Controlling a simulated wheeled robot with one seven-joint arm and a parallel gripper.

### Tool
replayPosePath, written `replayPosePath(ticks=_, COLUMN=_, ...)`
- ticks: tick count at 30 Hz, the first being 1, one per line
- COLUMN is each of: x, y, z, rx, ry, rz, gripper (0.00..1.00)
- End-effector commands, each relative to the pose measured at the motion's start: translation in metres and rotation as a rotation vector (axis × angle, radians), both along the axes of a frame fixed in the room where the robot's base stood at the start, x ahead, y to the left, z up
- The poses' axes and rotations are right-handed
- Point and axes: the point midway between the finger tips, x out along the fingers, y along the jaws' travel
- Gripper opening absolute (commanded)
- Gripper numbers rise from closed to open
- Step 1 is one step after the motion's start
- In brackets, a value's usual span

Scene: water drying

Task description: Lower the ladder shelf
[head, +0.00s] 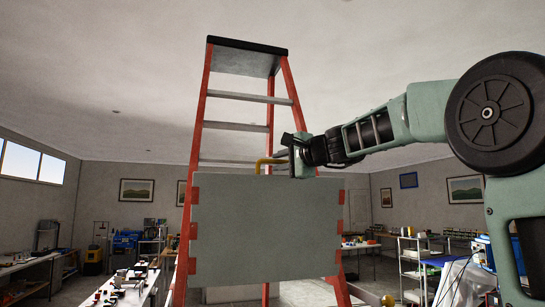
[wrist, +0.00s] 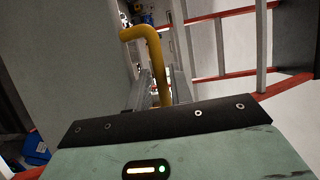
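The ladder shelf is a flat grey panel (head: 265,232) with red notched edges, standing upright against the front of an orange stepladder (head: 199,130). A yellow bar handle (head: 262,162) rises from its top edge, and it also shows in the wrist view (wrist: 148,38). My gripper (head: 297,168) is at the right part of this handle, just above the panel's top edge. In the wrist view its two grey fingers (wrist: 165,92) are close together with the yellow bar between them, and they look shut on it. The exact contact is partly hidden.
Grey rungs and the black-edged top step (head: 246,46) of the ladder are above and behind the gripper. Cluttered workbenches (head: 125,285) stand at the left, and a white shelf cart (head: 412,262) stands at the right. Open air lies left of the ladder.

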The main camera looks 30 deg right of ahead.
Motion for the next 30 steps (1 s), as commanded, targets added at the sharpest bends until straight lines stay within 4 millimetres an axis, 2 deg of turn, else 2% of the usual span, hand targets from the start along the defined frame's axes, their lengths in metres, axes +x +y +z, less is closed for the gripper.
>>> replayPosePath(ticks=3, x=0.018, y=0.003, z=0.001, rx=0.002, ry=0.002, rz=0.002, gripper=0.22)
replayPosePath(ticks=7, x=0.029, y=0.004, z=0.000, rx=0.001, ry=0.001, rz=0.002, gripper=0.22)
replayPosePath(ticks=18, x=0.034, y=0.005, z=-0.002, rx=-0.001, ry=0.000, rz=0.001, gripper=0.22)
replayPosePath(ticks=21, x=0.034, y=0.005, z=-0.002, rx=0.000, ry=0.000, rz=0.001, gripper=0.00)
replayPosePath(ticks=30, x=0.034, y=0.005, z=-0.004, rx=-0.001, ry=-0.005, rz=0.001, gripper=0.00)
